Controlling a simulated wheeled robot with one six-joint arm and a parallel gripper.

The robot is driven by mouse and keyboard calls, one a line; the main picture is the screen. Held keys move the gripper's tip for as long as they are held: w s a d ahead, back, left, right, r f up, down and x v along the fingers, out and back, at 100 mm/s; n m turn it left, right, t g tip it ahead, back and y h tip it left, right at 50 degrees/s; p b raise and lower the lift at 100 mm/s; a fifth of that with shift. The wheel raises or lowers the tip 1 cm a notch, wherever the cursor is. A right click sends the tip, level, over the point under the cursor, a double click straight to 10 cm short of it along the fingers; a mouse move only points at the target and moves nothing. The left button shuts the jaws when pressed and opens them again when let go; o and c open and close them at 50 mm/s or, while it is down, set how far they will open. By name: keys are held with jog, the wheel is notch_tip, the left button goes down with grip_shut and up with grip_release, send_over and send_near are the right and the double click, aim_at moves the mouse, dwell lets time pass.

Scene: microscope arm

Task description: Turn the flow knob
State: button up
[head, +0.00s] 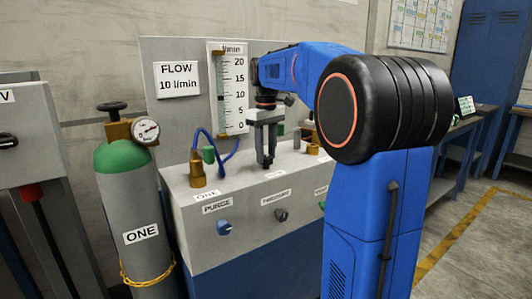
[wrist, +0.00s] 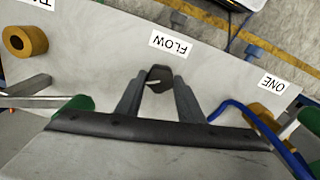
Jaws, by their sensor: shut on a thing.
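The flow knob (wrist: 159,78) is a small dark knob with a pale pointer mark on its top, beside the FLOW label (wrist: 171,43) on the pale bench top. In the wrist view my gripper (wrist: 160,86) has a finger on each side of it and is shut on it. In the head view my gripper (head: 266,163) points straight down at the bench top, and its fingers hide the knob. Behind it stands a flow scale (head: 233,90) marked 0 to 20 l/min; its reading is too small to tell. A sign (head: 178,84) reads FLOW 10 l/min.
A green-topped gas cylinder (head: 130,210) labelled ONE stands left of the bench. A blue hose (head: 229,160) and brass fitting (head: 197,176) are left of my gripper. The blue PURGE knob (head: 224,227) and a dark knob (head: 281,214) are on the front face.

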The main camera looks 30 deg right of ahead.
aim_at(266, 157)
jog(key=shift+n, duration=0.4)
jog(key=o, duration=1.1)
jog(key=shift+c, duration=0.2)
notch_tip(266, 157, up, 17)
jog(key=shift+r, duration=0.2)
